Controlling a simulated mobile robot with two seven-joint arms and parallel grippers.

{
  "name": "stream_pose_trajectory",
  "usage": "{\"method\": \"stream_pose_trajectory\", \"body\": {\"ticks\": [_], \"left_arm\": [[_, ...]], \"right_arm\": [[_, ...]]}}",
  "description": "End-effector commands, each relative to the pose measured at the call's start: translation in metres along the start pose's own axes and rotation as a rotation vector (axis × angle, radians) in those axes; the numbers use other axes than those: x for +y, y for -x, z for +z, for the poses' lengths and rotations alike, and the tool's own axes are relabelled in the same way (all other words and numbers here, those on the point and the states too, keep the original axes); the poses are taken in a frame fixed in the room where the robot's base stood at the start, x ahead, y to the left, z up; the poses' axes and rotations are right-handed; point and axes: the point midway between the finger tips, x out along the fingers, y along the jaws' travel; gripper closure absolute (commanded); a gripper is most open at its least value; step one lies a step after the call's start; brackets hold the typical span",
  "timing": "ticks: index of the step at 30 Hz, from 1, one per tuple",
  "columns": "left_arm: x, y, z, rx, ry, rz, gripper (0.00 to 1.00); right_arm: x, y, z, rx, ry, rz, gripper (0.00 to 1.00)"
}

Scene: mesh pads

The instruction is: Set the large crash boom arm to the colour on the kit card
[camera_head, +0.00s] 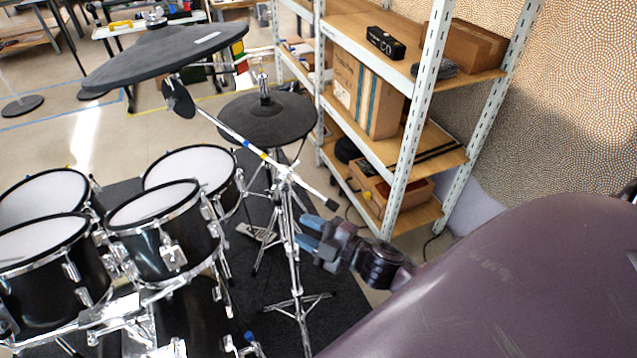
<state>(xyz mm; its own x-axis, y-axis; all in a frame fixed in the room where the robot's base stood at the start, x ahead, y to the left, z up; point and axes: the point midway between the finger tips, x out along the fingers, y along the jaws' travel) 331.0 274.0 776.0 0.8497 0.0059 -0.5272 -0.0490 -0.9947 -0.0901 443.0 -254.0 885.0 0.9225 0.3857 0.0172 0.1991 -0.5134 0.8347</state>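The large dark crash cymbal (165,52) is at the upper left, on the raised end of a slanting boom arm (222,127). The boom arm runs down to the right, with small blue and yellow marks along its tube, through a clamp on a chrome stand (290,235) to a black end (332,206). Which mark lies at the clamp is too small to tell. My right gripper (306,234) has blue fingers, apart and empty, close to the right of the stand and below the boom's black end. Whether it touches the stand is unclear. My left gripper and a kit card are not seen.
A smaller black cymbal (268,118) is close behind the boom. Several drums (160,220) fill the left. A metal shelf (415,125) with boxes stands behind on the right. The dark mat (345,300) has stand legs spread over it. My purple arm covers the lower right.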

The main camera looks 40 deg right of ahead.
Motion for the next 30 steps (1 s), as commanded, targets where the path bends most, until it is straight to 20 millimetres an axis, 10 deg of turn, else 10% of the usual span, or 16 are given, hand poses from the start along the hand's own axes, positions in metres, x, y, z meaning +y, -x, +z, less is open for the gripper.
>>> {"method": "stream_pose_trajectory", "body": {"ticks": [11, 21, 30], "left_arm": [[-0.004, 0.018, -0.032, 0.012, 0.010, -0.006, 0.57], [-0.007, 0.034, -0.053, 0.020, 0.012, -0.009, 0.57], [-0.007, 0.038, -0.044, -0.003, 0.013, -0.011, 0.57]], "right_arm": [[0.059, -0.036, -0.048, 0.656, 0.907, -0.300, 0.63], [0.129, -0.024, 0.023, 0.961, 1.562, -0.875, 0.63], [0.154, -0.019, 0.051, 0.983, 1.682, -1.065, 0.63]]}}
